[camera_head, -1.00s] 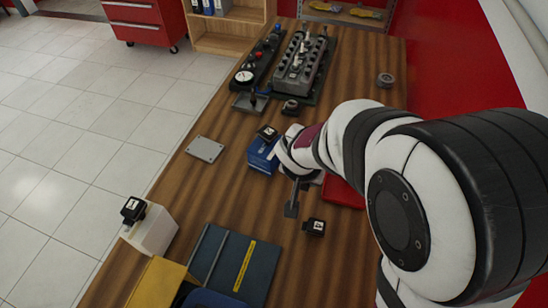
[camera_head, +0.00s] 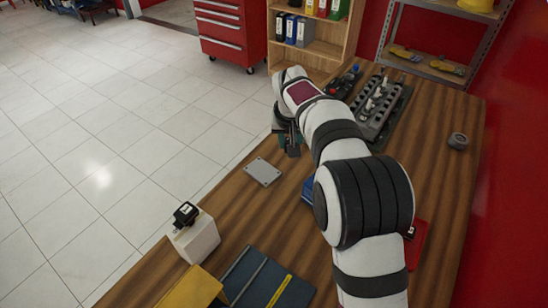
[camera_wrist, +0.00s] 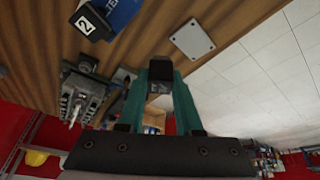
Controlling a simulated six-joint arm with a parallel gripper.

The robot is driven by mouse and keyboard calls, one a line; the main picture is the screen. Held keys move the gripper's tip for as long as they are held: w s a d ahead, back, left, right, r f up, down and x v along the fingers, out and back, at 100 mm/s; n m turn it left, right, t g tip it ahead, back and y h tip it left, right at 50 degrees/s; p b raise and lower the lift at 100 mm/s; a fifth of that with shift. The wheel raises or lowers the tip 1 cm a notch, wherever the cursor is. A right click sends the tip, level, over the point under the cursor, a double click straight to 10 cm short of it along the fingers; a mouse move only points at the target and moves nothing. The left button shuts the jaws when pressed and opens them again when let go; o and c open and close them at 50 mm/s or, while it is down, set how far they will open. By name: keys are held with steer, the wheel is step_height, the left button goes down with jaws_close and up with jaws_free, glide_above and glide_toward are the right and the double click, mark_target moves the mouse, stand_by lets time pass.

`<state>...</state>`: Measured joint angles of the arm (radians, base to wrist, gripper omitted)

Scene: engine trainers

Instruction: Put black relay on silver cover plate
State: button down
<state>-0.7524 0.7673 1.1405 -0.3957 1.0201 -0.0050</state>
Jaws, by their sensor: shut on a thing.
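My gripper (camera_wrist: 160,95), with teal fingers, is shut on a small black relay (camera_wrist: 160,71) at its fingertips. In the head view my gripper (camera_head: 288,142) is raised beyond the plate, near the table's left edge, and the relay is hard to make out there. The silver cover plate (camera_head: 264,172) is a flat grey square with corner holes, lying bare on the wooden table. It also shows at the upper right of the wrist view (camera_wrist: 192,39), apart from the held relay.
Another black relay (camera_head: 186,213) sits on a white box (camera_head: 196,239). In the wrist view a relay marked 2 (camera_wrist: 90,22) is by a blue box (camera_wrist: 122,12). A grey engine block (camera_head: 380,108) stands at the back. My arm hides part of the table.

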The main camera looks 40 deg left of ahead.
steer(key=s+a+n+y, duration=0.1)
steer(key=a+n, duration=0.2)
steer(key=a, duration=0.5)
glide_toward(263, 177)
steer(key=shift+g, duration=0.3)
steer(key=x, duration=0.5)
steer(key=shift+w, duration=0.35)
steer(key=shift+f, duration=0.1)
steer(key=c, duration=0.6)
jaws_free()
steer(key=shift+f, duration=0.1)
